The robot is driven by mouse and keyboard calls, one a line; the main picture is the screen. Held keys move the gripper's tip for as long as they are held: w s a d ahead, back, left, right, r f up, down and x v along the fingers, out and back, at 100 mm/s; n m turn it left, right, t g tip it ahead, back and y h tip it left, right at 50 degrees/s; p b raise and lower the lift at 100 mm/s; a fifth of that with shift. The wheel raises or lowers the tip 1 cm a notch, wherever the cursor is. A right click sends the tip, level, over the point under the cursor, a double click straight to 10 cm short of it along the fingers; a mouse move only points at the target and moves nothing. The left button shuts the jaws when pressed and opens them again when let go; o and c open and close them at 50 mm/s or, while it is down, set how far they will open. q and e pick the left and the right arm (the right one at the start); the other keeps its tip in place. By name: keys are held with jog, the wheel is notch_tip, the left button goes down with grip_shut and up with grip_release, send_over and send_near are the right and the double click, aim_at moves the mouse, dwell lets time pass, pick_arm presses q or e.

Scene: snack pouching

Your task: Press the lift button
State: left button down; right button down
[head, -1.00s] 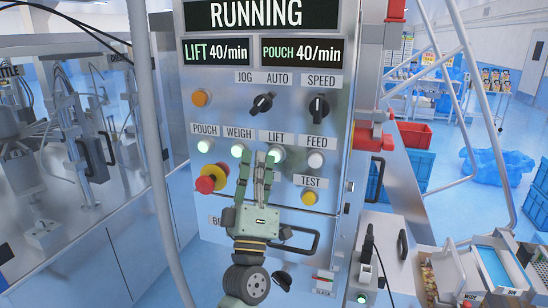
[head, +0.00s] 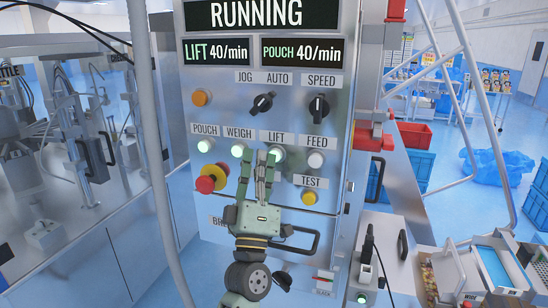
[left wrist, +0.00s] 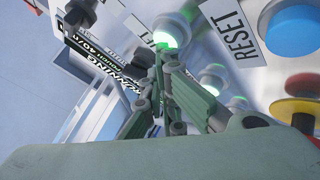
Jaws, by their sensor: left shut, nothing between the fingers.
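The lift button (head: 277,153) is a round lit button under the LIFT label on the steel control panel (head: 225,120). My left gripper (head: 266,157) is shut and empty, pointing up at the panel. Its fingertips overlap the left edge of the lift button in the head view. In the left wrist view, the fingertips (left wrist: 158,58) are close to a green-lit button (left wrist: 172,30), which looks like the lift button. I cannot tell whether they touch it. My right gripper is not in view.
Lit pouch (head: 204,146) and weigh (head: 237,150) buttons are to the left, the feed button (head: 315,159) to the right. A red emergency stop (head: 206,184) sits lower left, and a yellow test button (head: 309,198) lower right. A blue reset button (left wrist: 295,27) shows in the wrist view.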

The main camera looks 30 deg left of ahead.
pick_arm(q)
jog(key=shift+w, duration=0.2)
dwell(0.5)
jog(key=shift+s+d, duration=0.25)
jog(key=shift+s, duration=0.65)
jog(key=s, duration=0.2)
jog(key=s+d+p, duration=0.1)
jog(key=s, duration=0.1)
jog(key=shift+s, duration=0.4)
dwell(0.4)
